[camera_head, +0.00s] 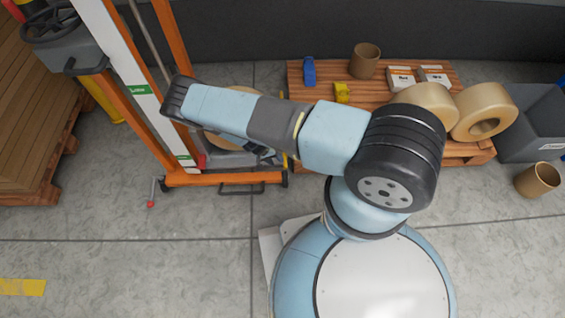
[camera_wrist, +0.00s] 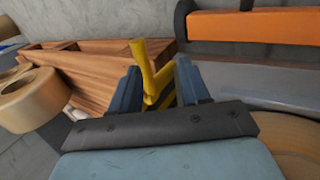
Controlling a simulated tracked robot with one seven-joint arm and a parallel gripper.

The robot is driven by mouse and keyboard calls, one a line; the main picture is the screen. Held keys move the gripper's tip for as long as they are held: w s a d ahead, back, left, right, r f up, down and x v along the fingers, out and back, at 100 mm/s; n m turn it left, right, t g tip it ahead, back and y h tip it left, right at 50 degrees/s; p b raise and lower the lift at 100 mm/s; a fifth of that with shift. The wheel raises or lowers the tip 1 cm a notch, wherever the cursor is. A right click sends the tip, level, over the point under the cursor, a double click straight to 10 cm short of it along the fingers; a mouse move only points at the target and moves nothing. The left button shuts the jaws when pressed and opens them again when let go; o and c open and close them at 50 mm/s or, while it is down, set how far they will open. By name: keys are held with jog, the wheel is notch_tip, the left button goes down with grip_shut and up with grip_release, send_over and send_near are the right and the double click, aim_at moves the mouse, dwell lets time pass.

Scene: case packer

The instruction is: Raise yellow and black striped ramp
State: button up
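In the wrist view, a yellow piece with a forked, bent shape (camera_wrist: 150,75) stands between the two blue fingers of my gripper (camera_wrist: 158,85). Dark marks show low on it, so it looks like part of the striped ramp; the rest is hidden behind the fingers and the dark gripper bar. The fingers are apart, one on each side of the yellow piece, and I see no clear contact. In the head view, my arm reaches left over the orange-framed machine (camera_head: 225,179) and hides most of my gripper and the ramp.
A wooden pallet (camera_head: 305,89) with tape rolls (camera_head: 484,110), small boxes and a blue item stands right of the machine. Another pallet (camera_head: 30,120) is at far left. A grey bin (camera_head: 535,120) stands at right. The front floor is clear at left.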

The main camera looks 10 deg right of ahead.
jog(key=v, duration=1)
jog(key=shift+s+a, duration=0.3)
jog(key=shift+s, duration=0.25)
jog(key=shift+f, duration=0.1)
